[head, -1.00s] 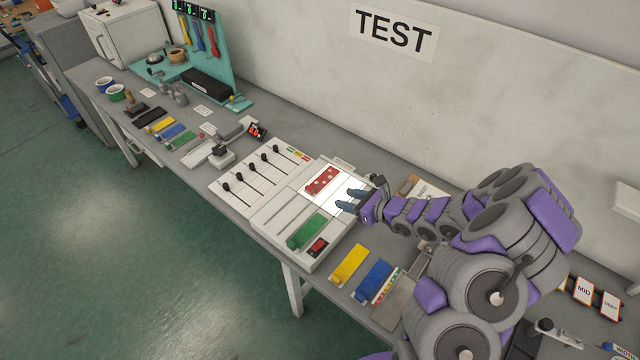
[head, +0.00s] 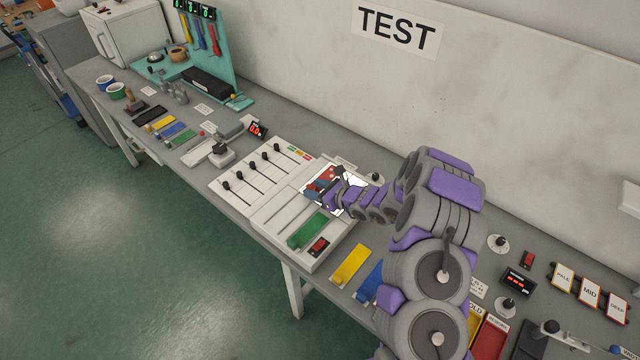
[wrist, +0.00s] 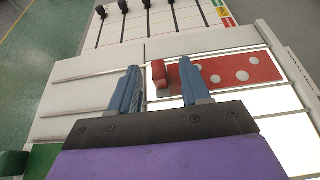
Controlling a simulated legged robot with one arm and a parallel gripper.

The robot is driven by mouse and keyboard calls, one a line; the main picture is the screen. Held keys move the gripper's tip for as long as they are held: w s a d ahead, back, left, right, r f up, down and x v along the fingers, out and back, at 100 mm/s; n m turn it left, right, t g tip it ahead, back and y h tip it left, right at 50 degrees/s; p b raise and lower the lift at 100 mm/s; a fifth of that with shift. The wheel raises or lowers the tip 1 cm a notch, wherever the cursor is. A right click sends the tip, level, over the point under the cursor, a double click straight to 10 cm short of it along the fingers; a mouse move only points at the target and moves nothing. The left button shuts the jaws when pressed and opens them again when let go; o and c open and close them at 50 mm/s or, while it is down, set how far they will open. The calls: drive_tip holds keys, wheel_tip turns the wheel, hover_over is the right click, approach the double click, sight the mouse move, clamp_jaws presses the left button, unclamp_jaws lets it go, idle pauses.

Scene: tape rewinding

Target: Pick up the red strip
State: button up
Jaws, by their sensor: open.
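The red strip (wrist: 235,71) with pale round spots lies on a lit white panel of the white tray unit (wrist: 75,98). In the wrist view a raised red tab (wrist: 160,74) stands at its left end. My gripper (wrist: 158,84) is open, with its blue fingers on either side of that tab. The tab looks apart from the left finger; contact with the right finger cannot be told. In the head view my gripper (head: 316,190) covers much of the red strip (head: 326,173).
A yellow strip (head: 350,265) and a blue strip (head: 369,282) lie on the bench to the right. A slider panel (head: 252,176) adjoins on the left.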

drive_tip(key=shift+w+a+f, duration=0.25)
drive_tip(key=shift+a, duration=0.2)
drive_tip(key=shift+d, duration=0.1)
clamp_jaws()
